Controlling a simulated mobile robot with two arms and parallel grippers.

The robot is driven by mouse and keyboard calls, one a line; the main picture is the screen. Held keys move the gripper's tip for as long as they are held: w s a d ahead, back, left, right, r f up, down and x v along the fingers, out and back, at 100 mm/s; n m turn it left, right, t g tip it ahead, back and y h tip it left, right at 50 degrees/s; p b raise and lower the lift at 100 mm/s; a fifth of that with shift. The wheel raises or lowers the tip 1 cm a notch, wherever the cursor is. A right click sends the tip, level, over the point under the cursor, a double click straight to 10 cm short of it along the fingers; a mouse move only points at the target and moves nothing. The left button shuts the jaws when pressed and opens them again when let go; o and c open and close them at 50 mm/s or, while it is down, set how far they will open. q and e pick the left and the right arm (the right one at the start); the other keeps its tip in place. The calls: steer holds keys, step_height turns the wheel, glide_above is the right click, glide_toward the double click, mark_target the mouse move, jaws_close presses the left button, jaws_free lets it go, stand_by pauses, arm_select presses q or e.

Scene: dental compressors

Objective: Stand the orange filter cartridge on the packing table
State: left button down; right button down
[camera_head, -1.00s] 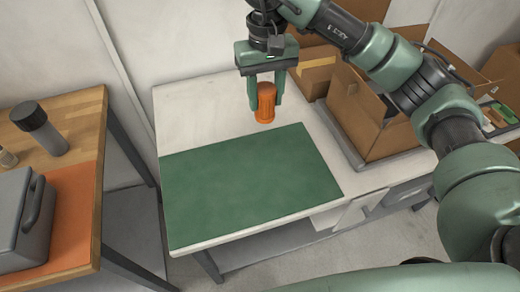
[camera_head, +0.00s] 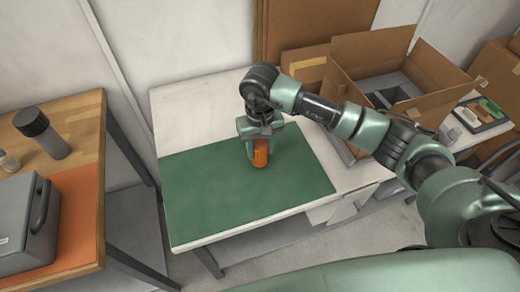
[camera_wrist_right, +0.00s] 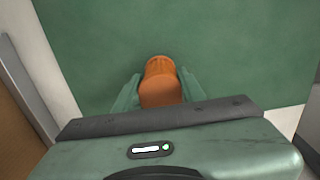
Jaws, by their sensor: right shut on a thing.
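The orange filter cartridge (camera_head: 260,155) is upright between the fingers of my right gripper (camera_head: 259,158), over the green mat (camera_head: 195,205) on the packing table (camera_head: 190,105). My right gripper is shut on it. In the right wrist view the cartridge (camera_wrist_right: 160,82) sits between the two fingertips (camera_wrist_right: 160,90), with the green mat (camera_wrist_right: 220,45) behind it. I cannot tell whether its lower end touches the mat. My left gripper is not in view.
An open cardboard box (camera_head: 375,60) stands to the right of the mat. A wooden bench (camera_head: 85,130) on the left holds a dark-capped cylinder (camera_head: 40,133) and a grey case (camera_head: 25,220). The mat around the cartridge is clear.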

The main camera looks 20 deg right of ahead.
steer(key=shift+f, duration=0.6)
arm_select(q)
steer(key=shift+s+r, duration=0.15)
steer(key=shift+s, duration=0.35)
arm_select(e)
steer(key=shift+f, duration=0.15)
steer(key=shift+f, duration=0.1)
steer(key=c, duration=0.8)
jaws_free()
steer(key=shift+c, duration=0.2)
